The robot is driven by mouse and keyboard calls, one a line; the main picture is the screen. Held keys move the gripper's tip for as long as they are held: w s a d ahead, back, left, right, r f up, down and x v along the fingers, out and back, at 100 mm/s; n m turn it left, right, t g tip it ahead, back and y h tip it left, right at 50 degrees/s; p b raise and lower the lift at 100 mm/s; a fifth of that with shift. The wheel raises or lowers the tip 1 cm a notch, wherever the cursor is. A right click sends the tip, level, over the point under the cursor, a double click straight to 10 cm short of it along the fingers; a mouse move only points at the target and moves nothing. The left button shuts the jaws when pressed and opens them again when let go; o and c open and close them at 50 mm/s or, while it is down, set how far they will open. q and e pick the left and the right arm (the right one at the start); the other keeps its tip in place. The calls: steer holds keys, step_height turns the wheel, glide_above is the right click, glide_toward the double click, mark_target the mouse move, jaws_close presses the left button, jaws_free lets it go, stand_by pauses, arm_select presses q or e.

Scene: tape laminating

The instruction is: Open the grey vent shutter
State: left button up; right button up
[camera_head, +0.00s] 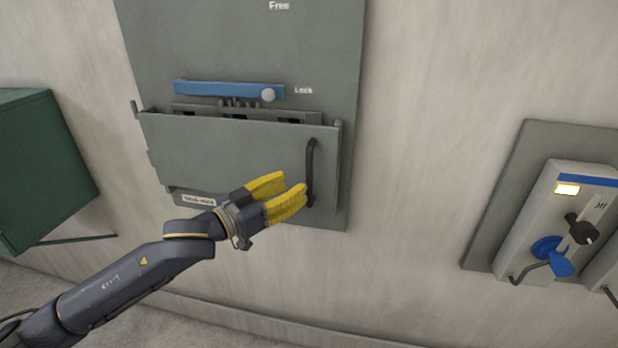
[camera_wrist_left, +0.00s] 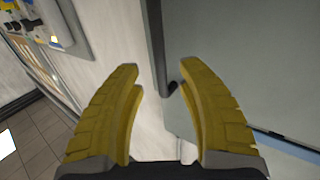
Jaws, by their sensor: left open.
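The grey vent shutter (camera_head: 225,150) is a flat panel on a grey backplate on the wall, and its top edge stands a little away from the frame behind it. A dark upright bar handle (camera_head: 310,165) is at its right end. My left gripper (camera_head: 295,187) has yellow fingers, open and empty, just left of the handle's lower half in the head view. In the left wrist view, the handle (camera_wrist_left: 155,45) runs down toward the gap between the fingertips (camera_wrist_left: 162,85), and its lower end shows there. I cannot tell whether they touch. My right gripper is out of view.
A blue bar (camera_head: 225,89) with a round knob lies level above the shutter, beside the "Lock" label; "Free" is higher up. A green cabinet (camera_head: 45,165) is at left. A switch panel (camera_head: 565,220) is at right. The wall between is bare.

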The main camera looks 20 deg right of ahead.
mark_target(307, 178)
arm_select(q)
steer(key=shift+x, duration=3.05)
jaws_close()
